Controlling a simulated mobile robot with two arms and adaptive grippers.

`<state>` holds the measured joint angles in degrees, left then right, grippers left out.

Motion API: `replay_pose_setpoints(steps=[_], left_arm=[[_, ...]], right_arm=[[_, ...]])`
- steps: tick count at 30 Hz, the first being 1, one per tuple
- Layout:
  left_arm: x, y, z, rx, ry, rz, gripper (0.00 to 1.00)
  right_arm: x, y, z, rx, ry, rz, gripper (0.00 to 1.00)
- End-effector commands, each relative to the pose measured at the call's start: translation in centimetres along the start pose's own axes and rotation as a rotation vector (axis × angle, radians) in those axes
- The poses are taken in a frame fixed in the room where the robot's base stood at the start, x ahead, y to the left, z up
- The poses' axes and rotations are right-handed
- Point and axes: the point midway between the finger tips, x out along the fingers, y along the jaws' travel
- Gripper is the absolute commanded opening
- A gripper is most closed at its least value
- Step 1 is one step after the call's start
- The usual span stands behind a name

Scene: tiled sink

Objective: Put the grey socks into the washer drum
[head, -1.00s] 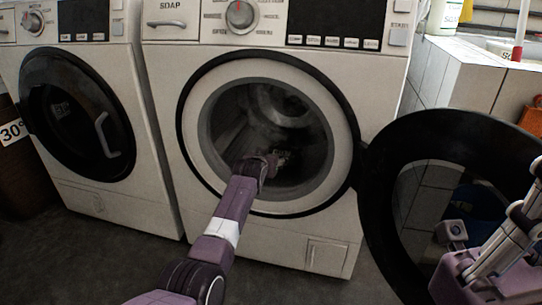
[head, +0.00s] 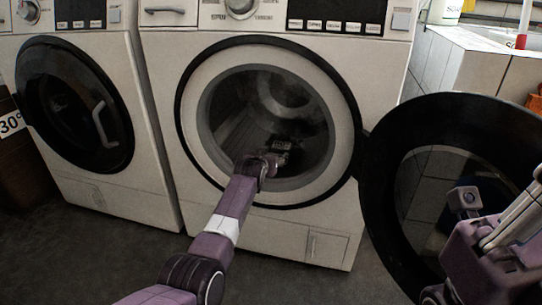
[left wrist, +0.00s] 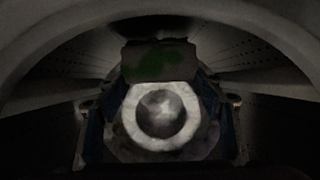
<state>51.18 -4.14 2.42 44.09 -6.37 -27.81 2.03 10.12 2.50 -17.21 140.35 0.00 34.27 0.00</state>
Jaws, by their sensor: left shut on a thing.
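The middle washer's door is open and its drum (head: 240,115) is dark inside. My left arm reaches through the round opening. My left gripper (head: 280,150) is just inside the lower part of the drum, small and dim in the head view. In the left wrist view its fingers stand on both sides of a pale, ring-like grey bundle (left wrist: 141,128), which appears to be the grey socks, and it is shut on them. Part of my right arm shows at the right, in front of the open door; its fingers cannot be made out.
The open round door (head: 382,190) swings out to the right of the opening. A second washer (head: 150,150) with its door shut stands at the left. A tiled sink counter (head: 455,65) is at the back right. Dark floor lies in front.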

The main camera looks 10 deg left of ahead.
Motion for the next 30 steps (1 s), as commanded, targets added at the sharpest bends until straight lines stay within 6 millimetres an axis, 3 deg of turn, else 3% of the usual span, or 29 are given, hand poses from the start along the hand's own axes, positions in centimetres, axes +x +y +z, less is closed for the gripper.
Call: replay_pose_setpoints(steps=[1, 6, 20, 30], left_arm=[[0.0, 0.0, 0.0, 0.0, 0.001, 0.0, 0.63], [0.0, 0.0, 0.0, 0.0, 0.0, 0.0, 0.81], [-0.4, 0.0, 0.1, 0.0, -0.001, 0.0, 0.81], [-3.2, 0.0, 0.1, 0.0, 0.001, 0.0, 0.81]], right_arm=[[0.0, 0.0, 0.0, 0.0, 0.0, 0.0, 0.0], [-0.1, 0.0, 0.0, 0.0, -0.001, -0.003, 0.0], [-0.2, -0.1, 0.0, -0.001, -0.004, -0.007, 0.0], [-0.2, -0.1, 0.0, -0.001, -0.003, -0.005, 0.0]])
